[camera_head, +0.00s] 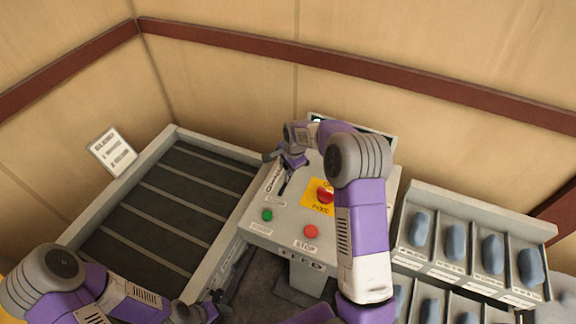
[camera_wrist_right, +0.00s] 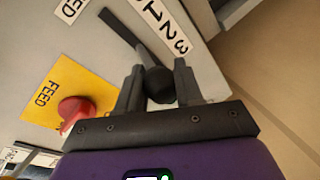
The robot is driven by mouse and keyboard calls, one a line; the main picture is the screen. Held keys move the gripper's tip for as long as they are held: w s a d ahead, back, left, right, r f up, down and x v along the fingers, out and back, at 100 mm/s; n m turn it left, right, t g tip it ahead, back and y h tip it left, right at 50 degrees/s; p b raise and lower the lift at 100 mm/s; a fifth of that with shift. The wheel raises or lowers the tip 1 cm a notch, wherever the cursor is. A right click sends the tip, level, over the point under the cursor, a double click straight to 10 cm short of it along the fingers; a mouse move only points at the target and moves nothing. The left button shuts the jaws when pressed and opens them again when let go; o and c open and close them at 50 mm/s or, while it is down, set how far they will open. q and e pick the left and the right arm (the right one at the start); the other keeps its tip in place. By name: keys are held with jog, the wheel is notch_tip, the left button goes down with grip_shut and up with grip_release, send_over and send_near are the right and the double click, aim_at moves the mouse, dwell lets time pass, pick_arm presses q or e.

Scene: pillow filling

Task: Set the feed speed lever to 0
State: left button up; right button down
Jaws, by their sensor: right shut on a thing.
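The feed speed lever has a dark round knob (camera_wrist_right: 159,84) on a shaft, seen in the right wrist view. My right gripper (camera_wrist_right: 158,90) is shut on the knob, one finger on each side. The lever's dark slot (camera_wrist_right: 118,26) runs up and left from the shaft, beside a white scale strip (camera_wrist_right: 168,27) on which 1, 2 and 3 are readable. The shaft stands near the 3 end; the 0 is not readable. In the head view my right gripper (camera_head: 284,160) is over the far end of the slot and hides the knob. My left gripper (camera_head: 208,303) is low in the head view.
The grey panel carries a red button on a yellow FEED plate (camera_head: 322,197), a green button (camera_head: 267,215) and a red stop button (camera_head: 311,232). A conveyor (camera_head: 172,195) lies left. A rack (camera_head: 484,205) with blue-grey items stands right. A wall rises behind.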

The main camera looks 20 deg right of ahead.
jog(key=shift+s+a+t+h+b, duration=0.35)
jog(key=shift+a+t+b, duration=0.2)
jog(key=shift+b, duration=0.5)
jog(key=shift+s+a+b, duration=0.35)
jog(key=shift+a+b, duration=0.1)
jog(key=shift+b, duration=0.15)
jog(key=shift+s+a+f+b, duration=0.2)
jog(key=shift+s+a+b, duration=0.15)
jog(key=shift+s+a, duration=0.2)
jog(key=shift+s+a+f+b, duration=0.15)
jog(key=shift+s+a+b, duration=0.2)
jog(key=shift+s+a, duration=0.2)
jog(key=shift+s+a+f+g+b, duration=0.25)
jog(key=shift+s+a+f+b, duration=0.15)
jog(key=shift+s+a, duration=0.2)
jog(key=shift+d, duration=0.1)
jog(key=c, duration=0.7)
grip_release()
jog(key=shift+c, duration=0.2)
jog(key=shift+w+r, duration=0.1)
